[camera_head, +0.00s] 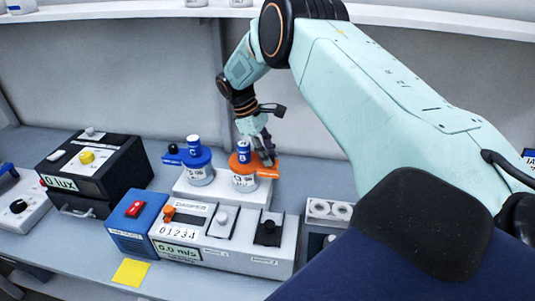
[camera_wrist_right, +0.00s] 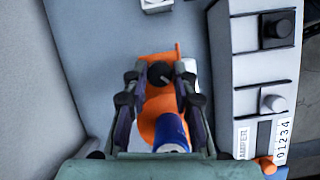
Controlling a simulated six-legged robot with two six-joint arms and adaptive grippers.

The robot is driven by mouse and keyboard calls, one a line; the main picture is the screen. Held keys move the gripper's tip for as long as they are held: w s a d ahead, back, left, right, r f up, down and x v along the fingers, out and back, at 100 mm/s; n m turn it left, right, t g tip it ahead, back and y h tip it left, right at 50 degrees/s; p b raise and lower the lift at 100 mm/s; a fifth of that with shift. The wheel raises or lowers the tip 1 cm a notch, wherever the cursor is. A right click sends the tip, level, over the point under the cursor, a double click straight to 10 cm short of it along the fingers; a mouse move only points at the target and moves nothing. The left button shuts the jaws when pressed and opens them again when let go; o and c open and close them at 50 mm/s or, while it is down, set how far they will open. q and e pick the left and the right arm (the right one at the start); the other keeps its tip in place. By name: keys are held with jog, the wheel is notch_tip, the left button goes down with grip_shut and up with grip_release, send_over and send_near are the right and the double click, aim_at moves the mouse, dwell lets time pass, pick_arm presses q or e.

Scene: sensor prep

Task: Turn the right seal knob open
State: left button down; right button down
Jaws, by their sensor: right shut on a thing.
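The right seal unit (camera_head: 245,183) is a white canister with an orange collar and a blue top, standing on a white block. Its orange plate (camera_head: 268,173) sticks out to the right. In the right wrist view a dark knob (camera_wrist_right: 160,72) sits on this orange plate (camera_wrist_right: 150,120), beyond the blue top (camera_wrist_right: 171,130). My right gripper (camera_head: 267,158) reaches down to the plate; in the wrist view its fingers (camera_wrist_right: 160,80) flank the knob and are shut on it. In the head view the fingers hide the knob. My left gripper is out of view.
A similar canister with a blue collar (camera_head: 200,172) stands just left on the same white block (camera_head: 195,195). In front are a blue box with a red switch (camera_head: 135,208) and a white meter box (camera_head: 230,256). A black lux meter (camera_head: 120,170) stands left.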

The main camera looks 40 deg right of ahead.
jog(key=shift+s+f, duration=0.25)
jog(key=c, duration=1.4)
grip_release()
jog(key=shift+c, duration=0.2)
jog(key=o, duration=0.4)
jog(key=shift+w, duration=0.1)
jog(key=shift+r, duration=0.1)
jog(key=shift+w+r, duration=0.1)
jog(key=v, duration=1.1)
jog(key=shift+w+r, duration=0.15)
jog(key=shift+r, duration=0.25)
jog(key=shift+a, duration=0.1)
